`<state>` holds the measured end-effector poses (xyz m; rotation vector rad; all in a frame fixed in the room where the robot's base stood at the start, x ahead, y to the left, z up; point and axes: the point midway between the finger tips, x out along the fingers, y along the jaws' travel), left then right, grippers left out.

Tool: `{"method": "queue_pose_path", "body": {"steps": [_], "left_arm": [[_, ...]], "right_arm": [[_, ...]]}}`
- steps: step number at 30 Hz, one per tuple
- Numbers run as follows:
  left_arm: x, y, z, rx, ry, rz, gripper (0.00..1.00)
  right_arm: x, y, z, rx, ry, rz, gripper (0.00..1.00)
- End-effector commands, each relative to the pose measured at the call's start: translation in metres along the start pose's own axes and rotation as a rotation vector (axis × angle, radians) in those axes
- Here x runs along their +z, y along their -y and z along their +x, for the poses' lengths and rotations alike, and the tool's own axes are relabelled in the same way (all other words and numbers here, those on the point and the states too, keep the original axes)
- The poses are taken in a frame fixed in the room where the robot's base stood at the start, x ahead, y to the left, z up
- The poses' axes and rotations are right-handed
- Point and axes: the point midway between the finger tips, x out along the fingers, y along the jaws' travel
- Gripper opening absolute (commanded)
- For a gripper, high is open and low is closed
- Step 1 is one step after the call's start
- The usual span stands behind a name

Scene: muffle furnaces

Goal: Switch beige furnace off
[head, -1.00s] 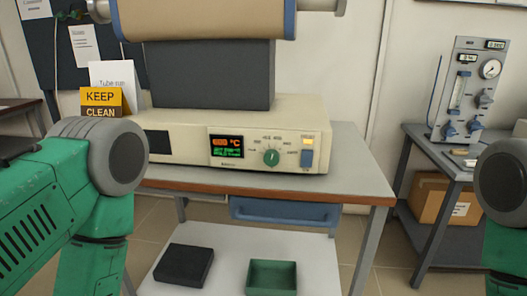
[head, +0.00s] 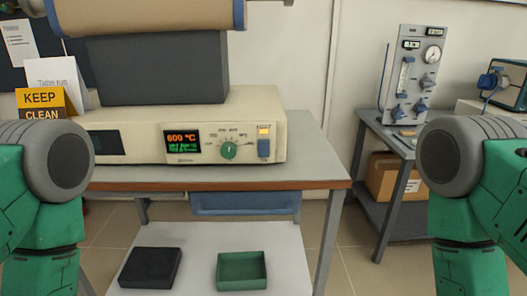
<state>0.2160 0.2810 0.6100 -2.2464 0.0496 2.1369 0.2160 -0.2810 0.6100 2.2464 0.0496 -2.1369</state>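The beige furnace (head: 215,103) stands on a wood-edged table, with a dark grey block and a tan cylinder above its base. Its front panel has a lit display (head: 182,142) reading about 600 °C with green text below. A green knob (head: 228,150) sits right of the display. Parts of my two green arms show at the left and right edges. Neither gripper is in view, and nothing of mine touches the furnace.
A yellow "KEEP CLEAN" sign (head: 41,103) stands left of the furnace. A black box (head: 150,268) and a green tray (head: 241,271) lie on the lower shelf. A gas panel (head: 412,75) stands on a side table at right, with a cardboard box (head: 391,178) below.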

Motion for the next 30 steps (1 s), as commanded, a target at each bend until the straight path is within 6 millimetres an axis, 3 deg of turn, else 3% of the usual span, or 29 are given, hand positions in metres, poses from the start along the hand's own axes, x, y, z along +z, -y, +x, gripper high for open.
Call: {"method": "queue_pose_path", "body": {"steps": [1, 3, 30], "left_arm": [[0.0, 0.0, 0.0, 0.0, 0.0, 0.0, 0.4], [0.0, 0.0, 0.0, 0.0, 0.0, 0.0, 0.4], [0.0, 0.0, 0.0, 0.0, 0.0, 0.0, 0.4]], "right_arm": [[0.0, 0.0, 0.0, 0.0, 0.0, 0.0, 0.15], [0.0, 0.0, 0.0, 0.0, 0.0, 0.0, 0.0], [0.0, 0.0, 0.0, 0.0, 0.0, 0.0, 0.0]]}}
